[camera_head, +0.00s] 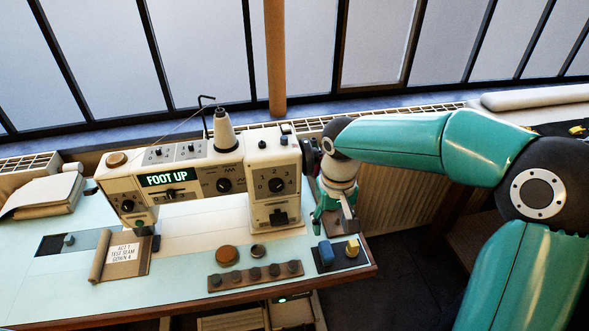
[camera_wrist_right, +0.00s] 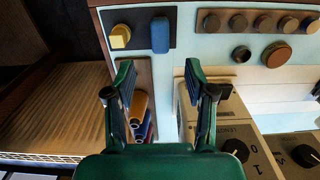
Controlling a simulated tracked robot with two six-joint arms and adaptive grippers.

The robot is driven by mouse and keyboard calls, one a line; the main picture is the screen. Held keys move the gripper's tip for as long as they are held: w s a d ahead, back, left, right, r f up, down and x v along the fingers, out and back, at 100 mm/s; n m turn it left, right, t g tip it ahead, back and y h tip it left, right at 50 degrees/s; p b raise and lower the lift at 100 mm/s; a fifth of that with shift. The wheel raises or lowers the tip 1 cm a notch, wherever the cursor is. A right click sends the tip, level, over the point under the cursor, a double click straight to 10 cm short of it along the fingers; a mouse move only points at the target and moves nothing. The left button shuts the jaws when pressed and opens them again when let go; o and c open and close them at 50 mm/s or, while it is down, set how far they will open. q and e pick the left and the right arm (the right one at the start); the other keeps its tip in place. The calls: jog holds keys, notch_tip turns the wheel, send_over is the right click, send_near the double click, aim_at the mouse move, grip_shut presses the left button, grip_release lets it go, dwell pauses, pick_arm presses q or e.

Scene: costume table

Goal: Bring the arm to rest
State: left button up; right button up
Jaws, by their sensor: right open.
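My right arm reaches in from the right in the head view, over the right end of the table. My right gripper (camera_head: 333,218) points down beside the right end of the cream sewing machine (camera_head: 272,182). In the wrist view the right gripper (camera_wrist_right: 160,82) has its two green fingers spread, with nothing held between them. The machine's body also shows in the wrist view (camera_wrist_right: 222,128), close to the right finger. My left gripper is in neither view.
A blue switch (camera_head: 326,254) and a yellow knob (camera_head: 352,248) sit at the table's front right corner. Thread spools (camera_wrist_right: 139,108) lie on a brown tray below the gripper. A labelled cloth (camera_head: 123,254) lies left. Right of the table is open floor.

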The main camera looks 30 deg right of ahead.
jog(key=f, duration=0.1)
jog(key=s+f+g, duration=0.1)
jog(key=f, duration=0.1)
jog(key=s+f+g, duration=0.1)
jog(key=f, duration=0.1)
jog(key=shift+s+a+p, duration=0.1)
jog(key=shift+a+p, duration=0.2)
jog(key=shift+p, duration=0.1)
jog(key=s+a+f+g+y+p, duration=0.1)
jog(key=s+a+f+y, duration=0.1)
jog(key=s+a+f, duration=0.7)
jog(key=s+a+f+g+y+p, duration=0.15)
jog(key=s+a+f, duration=0.45)
jog(key=f, duration=0.6)
jog(key=w+t, duration=0.2)
jog(key=t, duration=0.1)
jog(key=w+d+f+t+b, duration=0.1)
jog(key=w+t, duration=0.1)
jog(key=shift+n+y, duration=0.25)
jog(key=shift+n, duration=0.05)
